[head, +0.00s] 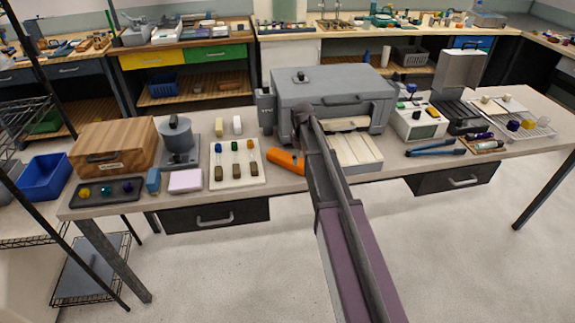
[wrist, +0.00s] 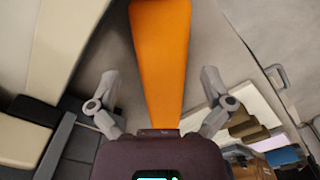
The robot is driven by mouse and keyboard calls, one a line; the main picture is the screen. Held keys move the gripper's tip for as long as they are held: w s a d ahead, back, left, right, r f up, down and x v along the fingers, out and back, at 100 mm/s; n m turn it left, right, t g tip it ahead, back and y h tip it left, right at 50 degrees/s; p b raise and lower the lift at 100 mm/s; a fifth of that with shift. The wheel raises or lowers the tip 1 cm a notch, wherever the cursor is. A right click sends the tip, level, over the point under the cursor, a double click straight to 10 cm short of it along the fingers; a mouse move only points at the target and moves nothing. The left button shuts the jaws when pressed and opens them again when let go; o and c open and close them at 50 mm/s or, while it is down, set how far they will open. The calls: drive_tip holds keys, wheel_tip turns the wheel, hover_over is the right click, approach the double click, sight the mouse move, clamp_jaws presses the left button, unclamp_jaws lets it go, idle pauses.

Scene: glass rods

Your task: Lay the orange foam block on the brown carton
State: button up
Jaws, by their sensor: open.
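An orange, long, smooth piece (head: 287,160) lies on the table's front part, just left of my arm; I take it for the orange foam block, though its shape is partly hidden by my arm. In the wrist view the orange piece (wrist: 160,45) runs between my two spread fingers. My gripper (wrist: 158,80) is open, with a gap on each side of it; contact does not show. In the head view my arm hides the gripper. A brown wood-grained box (head: 113,147) with a dark handle stands at the table's left end; no other brown carton shows clearly.
A dark tray (head: 105,190) with coloured balls, a pink block (head: 185,181) and a grey-topped device (head: 177,140) stand near the brown box. A white board (head: 237,175) with coloured rods lies left of the orange piece. A large grey machine (head: 335,88) stands behind.

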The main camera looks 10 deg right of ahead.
sight(302, 163)
drive_tip(key=shift+s+f+b, duration=0.15)
drive_tip(key=shift+f+b, duration=1.65)
drive_tip(key=shift+f, duration=0.25)
drive_tip(key=c, duration=1.2)
drive_tip(key=shift+r, duration=0.2)
wheel_tip(302, 163, up, 3)
drive_tip(key=p, duration=0.3)
drive_tip(key=shift+f, duration=0.1)
drive_tip(key=s, duration=0.5)
drive_tip(key=s+r+p, duration=0.1)
drive_tip(key=s, duration=0.4)
drive_tip(key=s+p, duration=0.1)
drive_tip(key=s, duration=0.5)
drive_tip(key=shift+a+r, duration=0.35)
drive_tip(key=shift+r, duration=0.05)
